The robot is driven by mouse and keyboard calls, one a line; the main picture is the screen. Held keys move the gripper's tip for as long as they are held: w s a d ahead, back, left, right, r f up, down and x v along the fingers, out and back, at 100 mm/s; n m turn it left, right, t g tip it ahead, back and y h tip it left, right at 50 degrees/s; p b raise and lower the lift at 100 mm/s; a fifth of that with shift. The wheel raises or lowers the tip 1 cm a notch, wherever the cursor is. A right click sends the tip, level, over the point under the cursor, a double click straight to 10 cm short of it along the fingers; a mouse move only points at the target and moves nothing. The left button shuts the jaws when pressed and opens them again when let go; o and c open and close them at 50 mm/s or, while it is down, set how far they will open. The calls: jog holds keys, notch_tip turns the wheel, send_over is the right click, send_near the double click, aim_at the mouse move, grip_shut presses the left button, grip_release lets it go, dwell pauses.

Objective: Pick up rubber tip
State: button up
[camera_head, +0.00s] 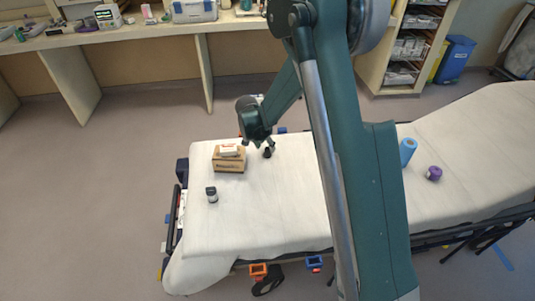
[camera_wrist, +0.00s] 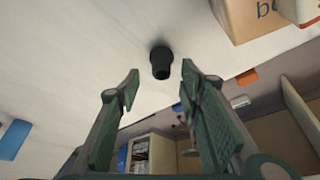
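The rubber tip (camera_head: 267,153) is a small black piece standing on the white sheet of the stretcher (camera_head: 265,215), right of a cardboard box. In the wrist view the black tip (camera_wrist: 161,62) shows just beyond my fingertips, about midway between them. My gripper (camera_wrist: 160,82) is open, with a green-padded finger on each side and nothing held. In the head view my gripper (camera_head: 258,143) is just above and left of the tip. I cannot tell the exact gap between fingers and tip.
The cardboard box (camera_head: 229,165) bears a small white pack (camera_head: 229,150) close left of my gripper. A dark bottle (camera_head: 212,194) stands nearer the front. A blue roll (camera_head: 407,150) and a purple roll (camera_head: 434,173) lie to the right. The sheet's front middle is clear.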

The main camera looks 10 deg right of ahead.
aim_at(267, 149)
jog(key=shift+b+x, duration=0.7)
jog(key=shift+x, duration=1.7)
jog(key=shift+a, duration=0.15)
jog(key=shift+c, duration=0.5)
jog(key=c, duration=0.6)
